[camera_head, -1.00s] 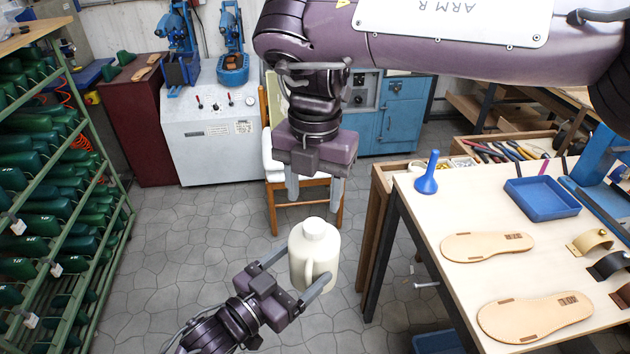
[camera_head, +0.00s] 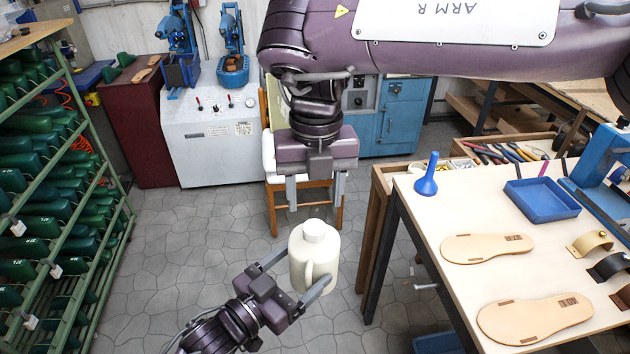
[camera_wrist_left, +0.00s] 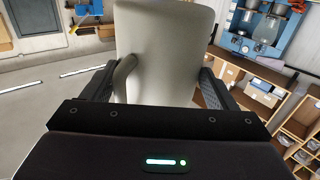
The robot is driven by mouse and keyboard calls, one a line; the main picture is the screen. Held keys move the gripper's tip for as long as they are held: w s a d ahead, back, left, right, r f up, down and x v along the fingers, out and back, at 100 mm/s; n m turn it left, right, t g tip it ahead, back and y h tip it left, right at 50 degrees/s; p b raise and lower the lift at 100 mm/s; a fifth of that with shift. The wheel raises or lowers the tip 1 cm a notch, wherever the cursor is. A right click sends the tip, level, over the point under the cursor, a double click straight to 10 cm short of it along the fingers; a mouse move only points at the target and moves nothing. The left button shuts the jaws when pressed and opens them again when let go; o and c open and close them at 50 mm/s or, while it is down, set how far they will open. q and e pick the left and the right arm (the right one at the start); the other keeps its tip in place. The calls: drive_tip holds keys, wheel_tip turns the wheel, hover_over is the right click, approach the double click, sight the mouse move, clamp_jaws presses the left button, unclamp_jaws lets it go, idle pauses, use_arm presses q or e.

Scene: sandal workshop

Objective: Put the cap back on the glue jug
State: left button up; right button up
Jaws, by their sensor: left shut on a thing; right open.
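The cream glue jug (camera_head: 302,262) is held upright above the floor, left of the workbench, with its handle towards me. A white cap (camera_head: 314,230) sits on top of its neck; I cannot tell how tightly. My left gripper (camera_head: 306,268) is shut on the jug's body, one finger on each side. In the left wrist view the jug (camera_wrist_left: 165,45) fills the space between the fingers, and its top is out of frame. My right gripper (camera_head: 315,206) points down just above the cap, open and empty, its fingers apart from the cap.
The workbench (camera_head: 415,215) at the right holds a blue funnel (camera_head: 427,178), a blue tray (camera_head: 541,198) and two sandal soles (camera_head: 487,247). A green rack (camera_head: 100,215) of shoe lasts stands at the left. A chair (camera_head: 275,205) stands behind my right gripper. The floor between is clear.

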sight(315, 226)
wheel_tip(315, 226, down, 6)
idle(0.4)
drive_tip(key=c, duration=1)
drive_tip(key=o, duration=1.2)
drive_tip(key=shift+c, duration=0.2)
wheel_tip(315, 226, up, 12)
drive_tip(key=shift+w, duration=0.15)
